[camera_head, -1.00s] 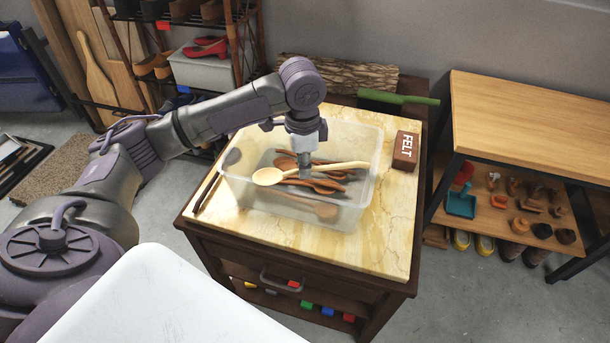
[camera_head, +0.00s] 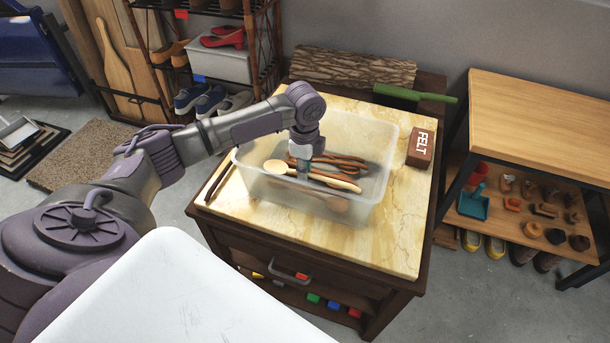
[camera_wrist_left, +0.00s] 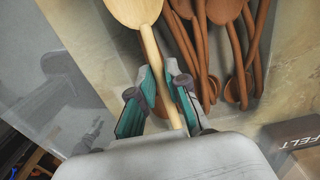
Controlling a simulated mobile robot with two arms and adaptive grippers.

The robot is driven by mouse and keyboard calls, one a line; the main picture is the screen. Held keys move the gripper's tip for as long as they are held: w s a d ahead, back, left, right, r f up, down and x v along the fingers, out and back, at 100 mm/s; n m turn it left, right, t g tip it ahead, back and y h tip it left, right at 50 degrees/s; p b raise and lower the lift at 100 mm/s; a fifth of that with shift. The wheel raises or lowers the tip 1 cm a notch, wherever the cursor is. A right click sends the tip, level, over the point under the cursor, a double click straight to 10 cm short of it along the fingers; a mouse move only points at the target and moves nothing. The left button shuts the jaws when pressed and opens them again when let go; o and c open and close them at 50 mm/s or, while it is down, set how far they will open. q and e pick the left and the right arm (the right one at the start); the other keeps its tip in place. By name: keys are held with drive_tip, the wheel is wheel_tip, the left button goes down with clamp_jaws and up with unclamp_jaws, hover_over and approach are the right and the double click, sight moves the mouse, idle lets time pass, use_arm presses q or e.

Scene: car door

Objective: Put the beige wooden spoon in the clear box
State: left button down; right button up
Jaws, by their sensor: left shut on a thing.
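The beige wooden spoon (camera_head: 276,166) is at the clear box (camera_head: 352,226), its bowl at the left and its handle running right and slightly toward the front. My left gripper (camera_head: 304,170) points down over the box and is shut on the spoon's handle. In the left wrist view the fingers (camera_wrist_left: 164,88) pinch the handle just below the bowl of the spoon (camera_wrist_left: 136,12). Several darker brown wooden utensils (camera_head: 338,160) lie in the box behind and beside it. I cannot tell whether the beige spoon touches them. My right gripper is not in view.
The box stands on a marble-topped cabinet (camera_head: 395,245). A brown FELT block (camera_head: 420,148) lies right of the box, and a green-handled thing (camera_head: 412,93) lies behind it. A dark stick (camera_head: 217,184) lies left of the box. A wooden table (camera_head: 545,110) stands at the right.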

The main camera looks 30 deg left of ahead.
use_arm(q)
drive_tip(key=shift+f, duration=1.4)
drive_tip(key=shift+f, duration=0.15)
drive_tip(key=c, duration=1.2)
unclamp_jaws()
drive_tip(key=shift+o, duration=0.2)
wheel_tip(320, 180, up, 12)
